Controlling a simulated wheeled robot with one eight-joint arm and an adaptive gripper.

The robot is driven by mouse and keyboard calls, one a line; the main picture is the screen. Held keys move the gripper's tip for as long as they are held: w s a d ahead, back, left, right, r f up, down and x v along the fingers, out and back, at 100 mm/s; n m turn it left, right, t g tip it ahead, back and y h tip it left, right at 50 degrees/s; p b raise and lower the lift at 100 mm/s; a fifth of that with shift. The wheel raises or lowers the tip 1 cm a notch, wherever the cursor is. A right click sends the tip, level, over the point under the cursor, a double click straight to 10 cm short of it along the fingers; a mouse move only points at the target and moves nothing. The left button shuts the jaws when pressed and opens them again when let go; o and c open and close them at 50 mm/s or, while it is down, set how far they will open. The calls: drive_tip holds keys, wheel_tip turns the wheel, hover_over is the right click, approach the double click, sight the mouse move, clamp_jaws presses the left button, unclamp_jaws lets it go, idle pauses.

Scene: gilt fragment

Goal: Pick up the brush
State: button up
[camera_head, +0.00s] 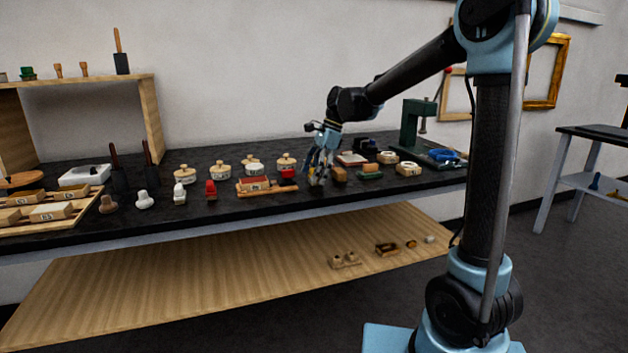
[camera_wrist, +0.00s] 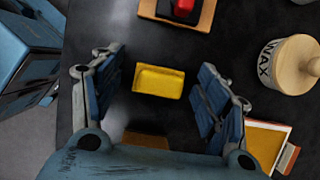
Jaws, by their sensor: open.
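My gripper (camera_head: 318,182) is open and low over the dark bench top; it also shows in the wrist view (camera_wrist: 160,92). A small yellow block (camera_wrist: 158,82) lies on the bench between the two blue fingers, with a gap on each side. I cannot tell whether this block is the brush. In the head view my gripper hides most of what lies under it. A brown block (camera_head: 339,174) stands just right of the gripper. A wooden-handled piece (camera_head: 266,189) lies to its left; its kind is unclear.
A jar marked WAX (camera_wrist: 290,65) stands right of the fingers. A wooden board (camera_wrist: 205,16) with a red piece is above them, and a yellow-orange box (camera_wrist: 266,146) sits lower right. Several lidded jars (camera_head: 220,169) line the bench behind. Dark holders (camera_head: 119,180) stand at left.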

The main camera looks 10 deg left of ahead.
drive_tip(key=shift+c, duration=0.5)
drive_tip(key=c, duration=1)
drive_tip(key=shift+c, duration=0.2)
wheel_tip(320, 180, up, 10)
drive_tip(key=shift+r, duration=0.1)
drive_tip(key=shift+o, duration=0.5)
